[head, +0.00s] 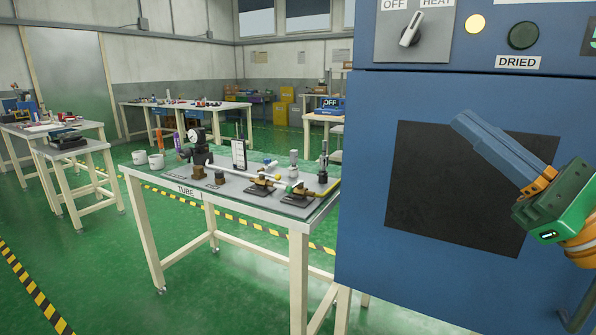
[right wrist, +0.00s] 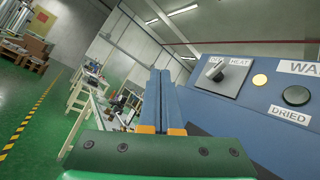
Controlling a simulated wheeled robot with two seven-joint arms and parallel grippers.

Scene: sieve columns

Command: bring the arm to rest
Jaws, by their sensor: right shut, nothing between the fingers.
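My right gripper (head: 457,121) is shut and empty, with its blue fingers pressed together. In the head view it comes in from the right and hangs in front of the blue cabinet (head: 365,240) and its dark square panel (head: 420,190). In the right wrist view its closed fingers (right wrist: 166,72) point up and away, beside the cabinet's control face. I cannot tell the exact gap between the fingers and the cabinet. My left gripper is not in view.
The cabinet carries an OFF/HEAT knob (head: 411,30), a lit yellow lamp (head: 475,23) and a dark DRIED lamp (head: 523,35). A table labelled TUBE (head: 189,191) with instruments stands left of it. Other benches (head: 75,150) stand farther left. Green floor (head: 120,270) is open at front left.

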